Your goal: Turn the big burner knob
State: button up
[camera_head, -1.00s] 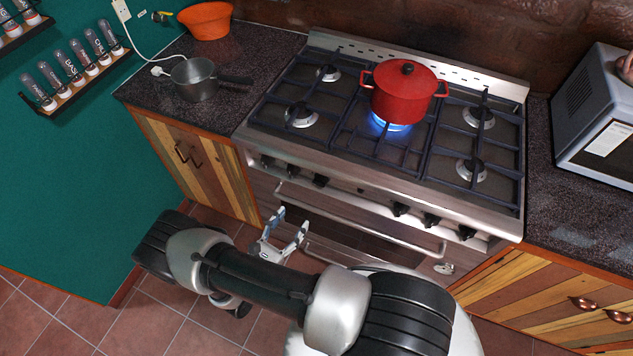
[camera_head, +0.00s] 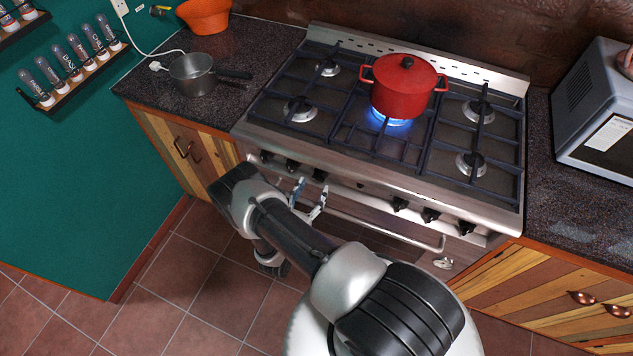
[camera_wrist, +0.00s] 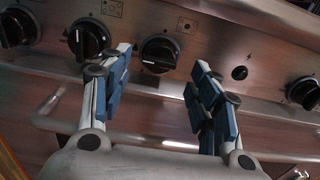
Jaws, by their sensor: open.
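The gas stove's steel front panel carries a row of black knobs, in a left and a right group. The third knob from the left (camera_head: 320,175) is at the inner end of the left group. In the wrist view this knob (camera_wrist: 159,53) shows between my fingertips, nearer the left finger. My gripper (camera_head: 311,188) is open and empty just in front of the panel; its two blue-padded fingers (camera_wrist: 161,62) point at the panel. I cannot tell whether they touch it. Two more knobs (camera_wrist: 90,39) (camera_wrist: 16,27) lie to the left.
A red pot (camera_head: 404,90) stands on the centre burner over a blue flame (camera_head: 390,118). An oven handle (camera_head: 390,232) runs below the knobs. A small black button (camera_wrist: 240,72) is right of my fingers. A grey saucepan (camera_head: 190,77) sits on the left counter.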

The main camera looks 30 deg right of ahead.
aim_at(319, 176)
jog(key=shift+x, duration=2.05)
jog(key=shift+c, duration=0.2)
jog(key=c, duration=1)
